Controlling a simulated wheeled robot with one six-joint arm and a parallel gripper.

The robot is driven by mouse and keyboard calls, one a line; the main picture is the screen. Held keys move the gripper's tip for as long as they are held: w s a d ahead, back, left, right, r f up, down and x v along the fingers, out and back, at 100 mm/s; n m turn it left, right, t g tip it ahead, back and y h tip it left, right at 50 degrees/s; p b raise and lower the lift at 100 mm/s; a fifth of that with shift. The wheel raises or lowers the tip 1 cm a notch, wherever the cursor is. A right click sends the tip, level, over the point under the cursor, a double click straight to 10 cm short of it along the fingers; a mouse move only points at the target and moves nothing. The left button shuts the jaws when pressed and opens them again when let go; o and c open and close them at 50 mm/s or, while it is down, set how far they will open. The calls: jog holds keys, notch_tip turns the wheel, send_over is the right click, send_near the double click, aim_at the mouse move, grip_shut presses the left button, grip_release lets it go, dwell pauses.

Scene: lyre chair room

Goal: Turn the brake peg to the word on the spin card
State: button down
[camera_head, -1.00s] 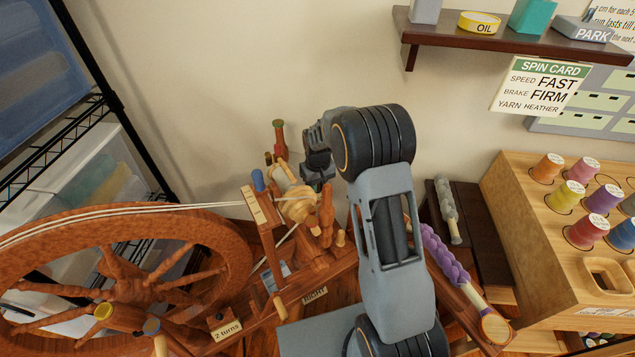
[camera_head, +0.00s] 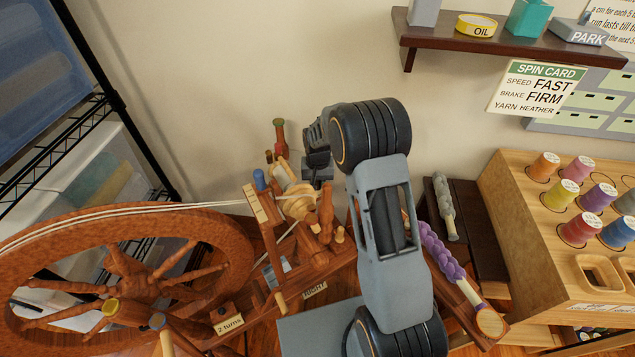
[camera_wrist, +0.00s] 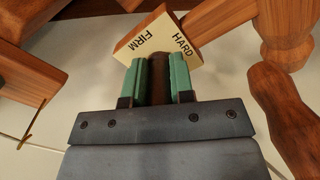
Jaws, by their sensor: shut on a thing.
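The spin card (camera_head: 541,88) hangs on the wall under the shelf and reads SPEED FAST, BRAKE FIRM, YARN HEATHER. My gripper (camera_head: 316,166) is at the top of the spinning wheel's flyer end, beside the pale bobbin. In the wrist view my gripper (camera_wrist: 157,82) has its green pads shut on the dark brown brake peg (camera_wrist: 158,62). Any other words are hidden.
The large wooden wheel (camera_head: 110,285) stands at left, its white drive band running to the flyer. A brown shelf (camera_head: 505,45) is at upper right. A thread rack (camera_head: 540,225) stands at right. Wooden posts crowd the gripper in the wrist view.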

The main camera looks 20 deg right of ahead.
jog(key=c, duration=1)
grip_release()
notch_tip(320, 180, up, 14)
jog(key=p, duration=0.3)
jog(key=shift+s+f+n, duration=0.15)
jog(key=shift+f+n, duration=0.15)
jog(key=shift+f, duration=0.05)
jog(key=s+r+n+t+p, duration=0.2)
jog(key=s+r+t+p, duration=0.1)
jog(key=s+r+p, duration=1.5)
jog(key=s+r, duration=0.5)
jog(key=r, duration=0.4)
jog(key=shift+s+a+r+n+t, duration=0.15)
jog(key=shift+s+n+t, duration=0.05)
jog(key=shift+n+t, duration=0.1)
